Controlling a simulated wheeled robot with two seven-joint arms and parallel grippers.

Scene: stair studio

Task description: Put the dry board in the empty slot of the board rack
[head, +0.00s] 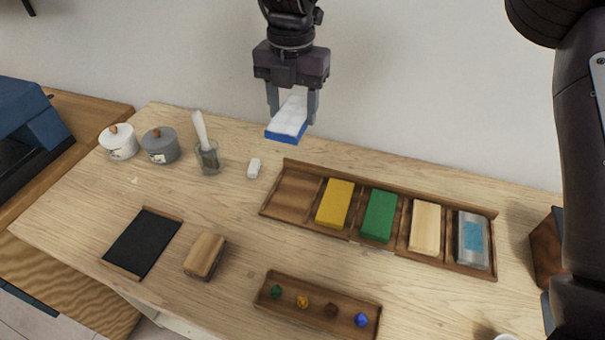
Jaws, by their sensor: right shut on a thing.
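My right gripper (292,104) points down near the back wall, above the back edge of the table. It is shut on a small block-like board (286,130) with a blue edge and a white upper face, held clear of the table. The wooden board rack (275,213) lies to the right of and below it in the picture. Its leftmost slot (293,194) is empty. The other slots hold a yellow board (335,204), a green board (380,215), a cream board (425,227) and a grey board with a blue patch (473,240). My left gripper is not in view.
Two lidded pots (160,146), a glass with a white tool (208,158) and a small white block (254,169) stand left of the rack. In front are a black mat (143,243), a wooden block (205,256) and a tray of small coloured pieces (318,309).

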